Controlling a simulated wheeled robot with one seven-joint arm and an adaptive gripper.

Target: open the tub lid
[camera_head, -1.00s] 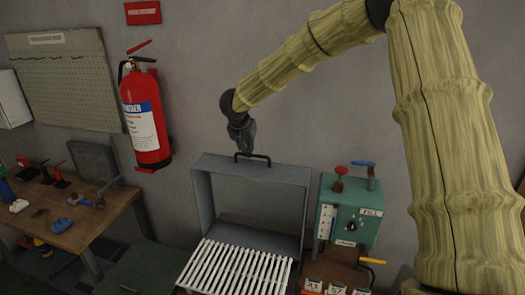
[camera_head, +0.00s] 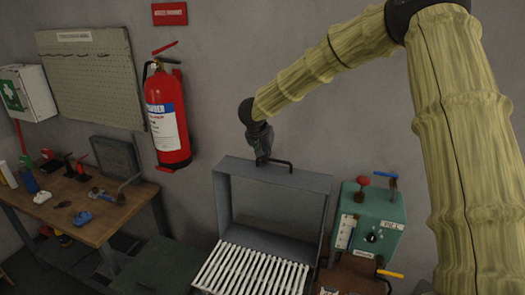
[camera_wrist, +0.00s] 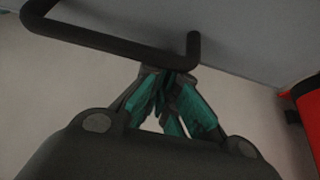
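The grey tub lid (camera_head: 273,178) stands raised, roughly upright, behind white slats (camera_head: 250,270) in the head view. A dark bar handle (camera_head: 282,163) is on its top edge, and it fills the top of the wrist view (camera_wrist: 110,44). My gripper (camera_head: 262,162) is at the left end of the handle. In the wrist view, the teal fingers of my gripper (camera_wrist: 167,74) come together at the tips, close to the handle. The bar does not show between them. Whether they touch it is unclear.
A green control box (camera_head: 370,222) with red and blue handles stands right of the lid. A workbench (camera_head: 95,225) with small items is at the left. A red fire extinguisher (camera_head: 167,118) hangs on the wall, left of my arm.

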